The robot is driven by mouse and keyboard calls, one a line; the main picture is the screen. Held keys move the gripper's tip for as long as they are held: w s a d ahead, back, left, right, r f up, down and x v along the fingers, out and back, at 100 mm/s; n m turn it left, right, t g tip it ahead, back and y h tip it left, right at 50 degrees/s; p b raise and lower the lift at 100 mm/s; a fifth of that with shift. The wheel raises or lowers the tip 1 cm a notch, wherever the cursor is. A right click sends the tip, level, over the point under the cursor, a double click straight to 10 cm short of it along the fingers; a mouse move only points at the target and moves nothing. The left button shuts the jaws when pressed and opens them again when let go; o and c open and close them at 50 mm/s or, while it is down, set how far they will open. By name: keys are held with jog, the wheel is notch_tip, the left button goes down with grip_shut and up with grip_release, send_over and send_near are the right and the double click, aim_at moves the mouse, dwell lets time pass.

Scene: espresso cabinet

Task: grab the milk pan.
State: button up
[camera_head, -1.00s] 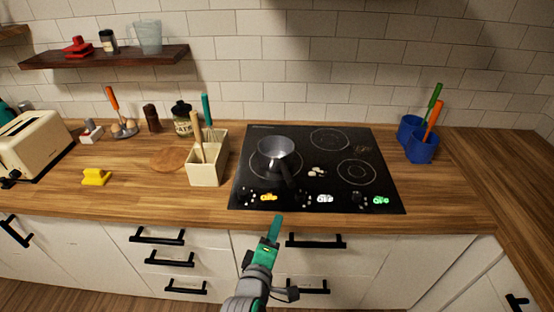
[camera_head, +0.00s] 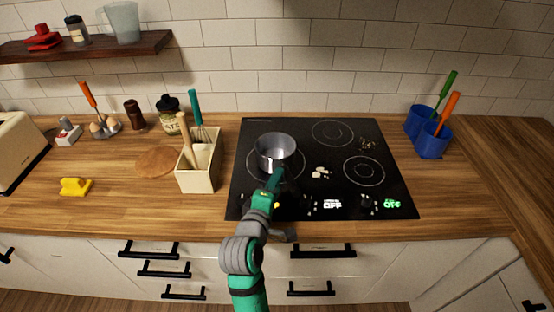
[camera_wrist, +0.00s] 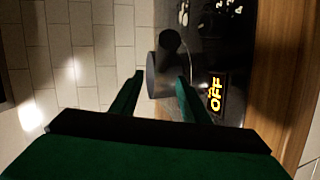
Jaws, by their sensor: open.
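The milk pan (camera_head: 277,147) is a small grey metal pot standing upright on the front-left burner of the black cooktop (camera_head: 330,205). Its handle is mostly hidden behind my gripper (camera_head: 275,180) in the head view. My gripper is at the near side of the pan, over the front of the cooktop. In the wrist view, my green gripper fingers (camera_wrist: 160,77) are apart, with the pan (camera_wrist: 153,80) showing ahead between their tips. A dark round part, perhaps the handle, shows above it. I cannot tell whether the fingers touch the pan.
A cream utensil box (camera_head: 197,182) stands left of the cooktop. Blue holders (camera_head: 432,142) with orange and green-handled tools stand to the right. A yellow object (camera_head: 75,187) lies at left.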

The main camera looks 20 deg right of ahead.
aim_at(285, 168)
jog(key=x, duration=0.2)
jog(key=shift+w+d+f, duration=0.1)
jog(key=shift+w+d, duration=0.1)
jog(key=shift+w, duration=0.05)
jog(key=x, duration=0.3)
jog(key=shift+w+d+f, duration=0.1)
jog(key=shift+d+f, duration=0.05)
jog(key=shift+d, duration=0.35)
jog(key=shift+w+d+f, duration=0.15)
jog(key=shift+w+d, duration=0.2)
jog(key=shift+w, duration=0.2)
jog(key=shift+c, duration=0.4)
grip_shut()
